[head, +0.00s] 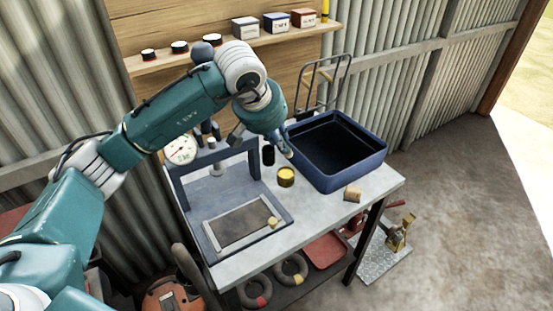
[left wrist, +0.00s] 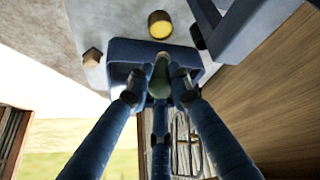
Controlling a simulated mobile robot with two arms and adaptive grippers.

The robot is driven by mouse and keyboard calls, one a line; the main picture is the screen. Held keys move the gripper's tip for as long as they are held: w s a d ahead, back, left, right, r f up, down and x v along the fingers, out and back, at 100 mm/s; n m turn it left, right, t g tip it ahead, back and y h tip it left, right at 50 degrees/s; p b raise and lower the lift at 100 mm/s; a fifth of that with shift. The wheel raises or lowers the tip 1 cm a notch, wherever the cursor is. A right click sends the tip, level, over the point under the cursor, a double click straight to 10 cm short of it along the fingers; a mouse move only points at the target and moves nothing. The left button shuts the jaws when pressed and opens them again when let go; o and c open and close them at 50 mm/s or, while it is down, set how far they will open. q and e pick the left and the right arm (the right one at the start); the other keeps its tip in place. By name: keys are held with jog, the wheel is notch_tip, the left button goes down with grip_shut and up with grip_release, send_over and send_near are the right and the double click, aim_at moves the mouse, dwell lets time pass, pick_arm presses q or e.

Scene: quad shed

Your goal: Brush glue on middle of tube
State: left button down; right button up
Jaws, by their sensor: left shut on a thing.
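My left gripper (head: 287,154) is above the bench beside the left wall of the blue tub. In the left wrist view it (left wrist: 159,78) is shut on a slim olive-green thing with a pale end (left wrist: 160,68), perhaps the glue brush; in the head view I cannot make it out. A yellow-topped tin (head: 286,177), perhaps the glue, stands just below the gripper; it also shows in the left wrist view (left wrist: 160,25). Two grey rings, perhaps tubes (head: 291,270), lie on the lower shelf. My right gripper is not in view.
The blue tub (head: 374,162) stands at the bench's back right. A small block (head: 353,193) is near the right edge. A blue frame with a dark plate (head: 235,226) and a small yellowish piece (head: 272,222) takes the left side. A dark bottle (head: 268,155) stands behind the tin.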

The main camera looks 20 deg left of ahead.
pick_arm(q)
jog(key=shift+f, duration=0.3)
jog(key=shift+w+a+f+b, duration=0.15)
jog(key=shift+f+b, duration=0.55)
jog(key=shift+f, duration=0.7)
jog(key=shift+s+a+f+b, duration=0.15)
jog(key=shift+f+b, duration=0.5)
jog(key=shift+f, duration=0.75)
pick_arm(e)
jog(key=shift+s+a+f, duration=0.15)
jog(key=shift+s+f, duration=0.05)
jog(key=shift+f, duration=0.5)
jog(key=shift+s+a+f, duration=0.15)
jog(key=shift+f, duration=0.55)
pick_arm(q)
jog(key=shift+w, duration=0.1)
jog(key=shift+f+b, duration=0.7)
jog(key=shift+b, duration=0.05)
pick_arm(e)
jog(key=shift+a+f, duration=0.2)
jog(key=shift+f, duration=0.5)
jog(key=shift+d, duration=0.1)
